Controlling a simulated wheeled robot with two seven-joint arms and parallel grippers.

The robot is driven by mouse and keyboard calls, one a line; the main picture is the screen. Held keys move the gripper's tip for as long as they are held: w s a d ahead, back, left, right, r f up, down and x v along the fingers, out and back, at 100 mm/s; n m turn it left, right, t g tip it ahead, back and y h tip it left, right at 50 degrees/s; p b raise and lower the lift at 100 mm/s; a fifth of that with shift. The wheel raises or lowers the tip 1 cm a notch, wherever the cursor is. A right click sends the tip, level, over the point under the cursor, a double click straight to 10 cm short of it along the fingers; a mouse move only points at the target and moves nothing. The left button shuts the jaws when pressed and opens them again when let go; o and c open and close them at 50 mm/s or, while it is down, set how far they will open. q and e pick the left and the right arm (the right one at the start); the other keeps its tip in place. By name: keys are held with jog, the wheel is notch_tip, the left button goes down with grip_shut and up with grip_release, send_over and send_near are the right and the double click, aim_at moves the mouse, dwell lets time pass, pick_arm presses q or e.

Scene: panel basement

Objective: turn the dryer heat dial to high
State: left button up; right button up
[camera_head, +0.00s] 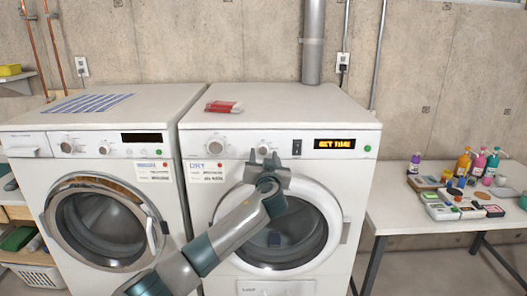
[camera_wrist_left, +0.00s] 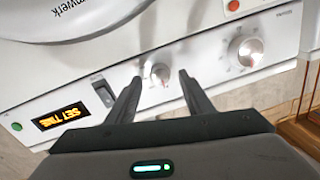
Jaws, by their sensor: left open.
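The dryer (camera_head: 335,107) is the right-hand white machine, with a "DRY" label on its front. Its panel carries a larger dial (camera_head: 215,147) and a smaller dial (camera_head: 265,147) to the right of it. My left gripper (camera_head: 264,155) is open in front of the smaller dial. In the left wrist view the smaller dial (camera_wrist_left: 160,73) shows between the two fingertips (camera_wrist_left: 160,79), with a gap on each side. The larger dial (camera_wrist_left: 246,50) stands to the right there. I cannot read which dial is for heat, nor its setting. My right gripper is not in view.
A rocker switch (camera_wrist_left: 103,93) and a lit "SET TIME" display (camera_wrist_left: 62,117) share the dryer panel. A washer (camera_head: 160,105) stands close on the left. A red-and-white packet (camera_head: 223,107) lies on the dryer top. A table (camera_head: 395,208) with bottles is at right.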

pick_arm(q)
jog(key=shift+w+a, duration=0.1)
jog(key=shift+w, duration=0.85)
jog(key=c, duration=1)
jog(key=shift+c, duration=0.2)
jog(key=shift+f, duration=0.1)
